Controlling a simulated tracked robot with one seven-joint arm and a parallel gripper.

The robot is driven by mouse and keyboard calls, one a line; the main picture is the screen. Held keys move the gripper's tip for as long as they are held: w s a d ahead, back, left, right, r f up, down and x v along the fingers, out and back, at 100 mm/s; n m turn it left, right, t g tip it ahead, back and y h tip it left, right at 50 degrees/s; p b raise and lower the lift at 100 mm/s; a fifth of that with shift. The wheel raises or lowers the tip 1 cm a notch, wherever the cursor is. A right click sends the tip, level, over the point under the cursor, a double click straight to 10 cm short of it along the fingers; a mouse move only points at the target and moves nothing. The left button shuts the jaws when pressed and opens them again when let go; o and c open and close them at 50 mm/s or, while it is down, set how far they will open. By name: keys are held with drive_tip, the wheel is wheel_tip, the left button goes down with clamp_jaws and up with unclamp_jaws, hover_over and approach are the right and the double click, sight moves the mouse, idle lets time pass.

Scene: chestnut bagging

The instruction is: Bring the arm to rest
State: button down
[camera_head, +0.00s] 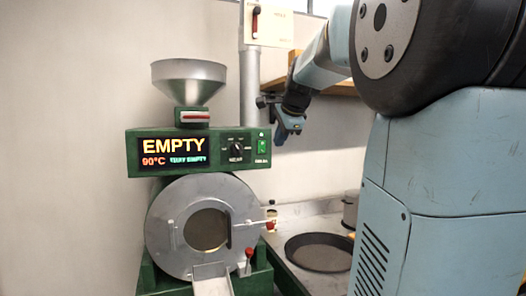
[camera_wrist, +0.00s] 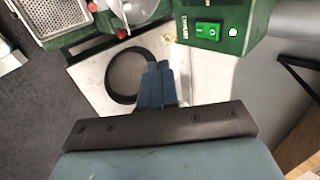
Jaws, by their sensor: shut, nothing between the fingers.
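My gripper (camera_head: 284,134) is raised in the air just right of the green roaster's control box, above the metal counter. Its blue fingers are together and hold nothing. In the wrist view my gripper (camera_wrist: 158,68) points down, with the counter and a dark round pan below it. My arm comes in from the right in the head view and hides part of the room there.
The roaster (camera_head: 148,153) has a display reading EMPTY and 90°C, with a hopper (camera_head: 189,80) on top. The dark pan (camera_head: 319,252) lies on the counter (camera_head: 290,216), near a metal pot (camera_head: 351,209). A wooden shelf (camera_head: 335,86) is on the wall behind my arm.

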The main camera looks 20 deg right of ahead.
drive_tip(key=s+a+f+n+g, duration=0.1)
drive_tip(key=s+a+f+n, duration=0.6)
drive_tip(key=s, duration=0.5)
drive_tip(key=s+a+f+n+g, duration=0.1)
drive_tip(key=s+a+f+n, duration=0.7)
drive_tip(key=s+f+n, duration=0.3)
wheel_tip(320, 180, down, 3)
drive_tip(key=shift+s+a+f+n+g+y, duration=0.15)
drive_tip(key=shift+s+n+g+y, duration=0.2)
drive_tip(key=shift+s, duration=0.8)
